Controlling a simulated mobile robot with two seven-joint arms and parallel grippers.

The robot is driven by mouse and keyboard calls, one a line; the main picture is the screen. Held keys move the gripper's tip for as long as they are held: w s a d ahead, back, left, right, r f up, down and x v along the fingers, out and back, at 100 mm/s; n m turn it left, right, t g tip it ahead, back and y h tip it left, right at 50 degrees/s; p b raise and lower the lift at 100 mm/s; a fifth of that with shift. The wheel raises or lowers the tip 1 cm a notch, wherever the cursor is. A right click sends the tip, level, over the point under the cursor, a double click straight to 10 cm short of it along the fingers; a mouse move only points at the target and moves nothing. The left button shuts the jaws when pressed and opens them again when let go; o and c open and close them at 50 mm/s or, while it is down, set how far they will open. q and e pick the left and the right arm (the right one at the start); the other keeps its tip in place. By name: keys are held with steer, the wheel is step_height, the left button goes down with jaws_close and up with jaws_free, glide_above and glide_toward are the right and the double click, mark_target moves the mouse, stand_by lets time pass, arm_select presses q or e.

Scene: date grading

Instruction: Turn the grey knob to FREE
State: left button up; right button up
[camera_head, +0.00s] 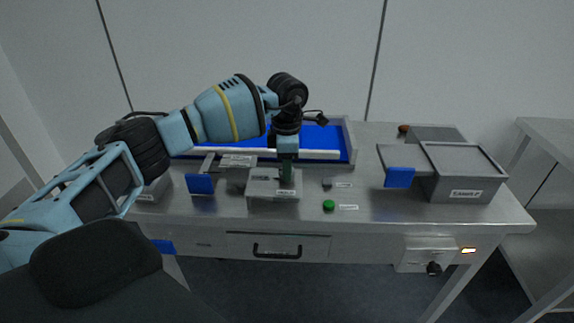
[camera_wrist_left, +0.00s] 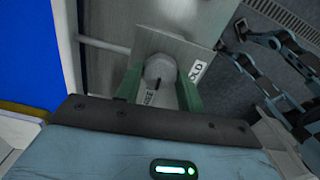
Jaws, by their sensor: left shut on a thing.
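The grey knob (camera_wrist_left: 160,68) is a round knob on a plate in the left wrist view, with a dark mark pointing down in that picture. A label there (camera_wrist_left: 149,97) seems to read FREE, and the mark points towards it. Another label (camera_wrist_left: 197,70), partly cut, reads like HOLD. My left gripper (camera_wrist_left: 160,78) has green fingers on either side of the knob and is shut on it. In the head view my left gripper (camera_head: 286,176) points down onto the grey box (camera_head: 260,187), hiding the knob. My right gripper is not in view.
A blue-bottomed tray (camera_head: 336,137) lies behind the box. A drawer (camera_head: 300,246) and a black knob (camera_head: 433,268) are on the table front.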

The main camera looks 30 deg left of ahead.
arm_select(q)
steer(key=shift+m, duration=0.6)
steer(key=o, duration=1)
steer(key=shift+r, duration=0.1)
steer(key=shift+r, duration=3.85)
